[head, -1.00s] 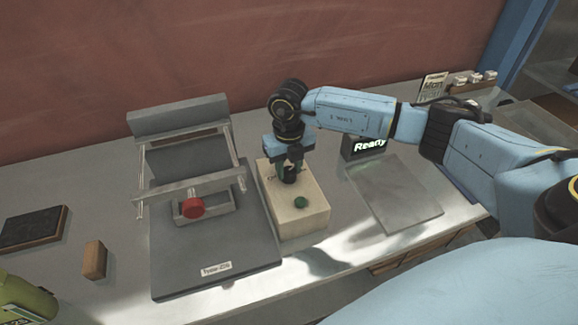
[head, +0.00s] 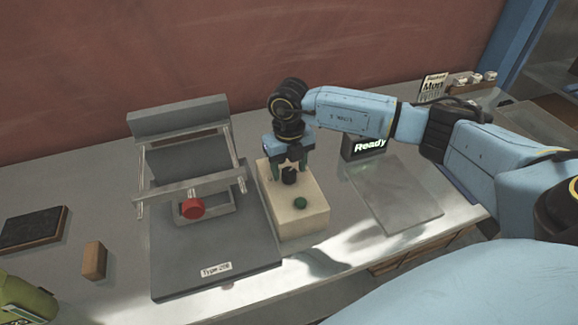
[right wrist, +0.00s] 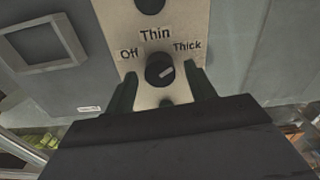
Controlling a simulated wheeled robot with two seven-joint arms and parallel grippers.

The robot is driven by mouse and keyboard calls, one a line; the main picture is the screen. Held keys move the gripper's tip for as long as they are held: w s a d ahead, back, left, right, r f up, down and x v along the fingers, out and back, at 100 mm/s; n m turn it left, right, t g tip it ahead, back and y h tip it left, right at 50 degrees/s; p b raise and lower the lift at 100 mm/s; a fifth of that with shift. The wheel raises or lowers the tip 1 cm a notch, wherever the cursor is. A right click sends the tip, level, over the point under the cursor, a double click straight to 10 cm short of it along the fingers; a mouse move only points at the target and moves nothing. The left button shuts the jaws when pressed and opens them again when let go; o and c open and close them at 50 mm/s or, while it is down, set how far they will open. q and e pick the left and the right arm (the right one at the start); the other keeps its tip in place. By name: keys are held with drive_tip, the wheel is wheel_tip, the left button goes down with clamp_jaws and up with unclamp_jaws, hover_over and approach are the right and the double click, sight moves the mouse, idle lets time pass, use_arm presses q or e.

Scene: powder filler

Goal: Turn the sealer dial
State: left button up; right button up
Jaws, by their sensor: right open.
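The sealer dial (head: 289,176) is a black knob on top of the pale control box (head: 312,217). In the right wrist view the dial (right wrist: 160,70) sits among the labels Off, Thin and Thick. Its light mark slants right and slightly up, toward the Thick side. My right gripper (head: 289,168) points down over the box, its dark green fingers apart. In the right wrist view the gripper (right wrist: 163,88) has one finger on each side of the dial, with gaps between. My left gripper is not in view.
A green button (head: 300,202) is on the box in front of the dial. The grey sealer (head: 215,260) with a red knob (head: 192,208) stands left of the box. A display reading Ready (head: 370,146) and a flat grey plate (head: 395,195) lie to the right.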

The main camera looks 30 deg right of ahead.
sight(289, 171)
wheel_tip(289, 171, up, 13)
drive_tip(key=b, duration=0.1)
idle(0.3)
idle(0.4)
